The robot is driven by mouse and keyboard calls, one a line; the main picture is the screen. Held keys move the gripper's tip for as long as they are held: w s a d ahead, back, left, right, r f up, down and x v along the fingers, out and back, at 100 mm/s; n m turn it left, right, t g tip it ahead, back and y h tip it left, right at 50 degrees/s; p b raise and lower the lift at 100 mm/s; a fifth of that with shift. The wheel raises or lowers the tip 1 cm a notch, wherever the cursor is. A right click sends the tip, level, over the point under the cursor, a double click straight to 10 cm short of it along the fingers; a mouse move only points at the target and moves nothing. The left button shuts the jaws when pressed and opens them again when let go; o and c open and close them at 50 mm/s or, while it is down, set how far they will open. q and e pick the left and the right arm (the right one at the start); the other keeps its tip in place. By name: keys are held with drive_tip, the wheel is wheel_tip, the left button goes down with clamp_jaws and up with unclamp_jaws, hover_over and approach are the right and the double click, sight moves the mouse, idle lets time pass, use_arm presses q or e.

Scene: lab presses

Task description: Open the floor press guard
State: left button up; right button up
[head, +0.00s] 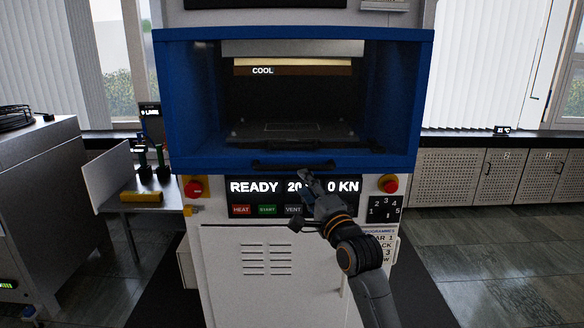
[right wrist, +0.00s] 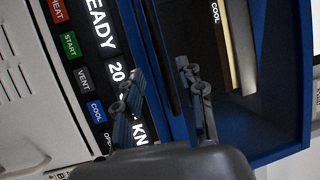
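The floor press (head: 270,270) stands in the middle of the head view, white below with a blue guard frame (head: 200,157) around a dark chamber. A black bar handle (head: 280,165) runs across the frame's lower edge. My right gripper (head: 306,180) is just below the handle's right part, in front of the display. In the right wrist view my right gripper (right wrist: 160,88) is open, with its fingers apart and the dark handle (right wrist: 163,55) appearing between them. I cannot tell whether they touch it. My left gripper is out of view.
The display (head: 260,187) reads READY, with buttons below it. Red stop buttons sit at left (head: 193,188) and right (head: 388,183). A side table (head: 150,208) with a yellow object stands at left. Grey cabinets (head: 500,180) line the right wall. The floor at right is clear.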

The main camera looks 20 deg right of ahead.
sight(293, 170)
drive_tip(key=p+x, duration=0.1)
drive_tip(key=x, duration=0.7)
drive_tip(key=shift+w, duration=0.3)
drive_tip(key=shift+a, duration=0.1)
clamp_jaws()
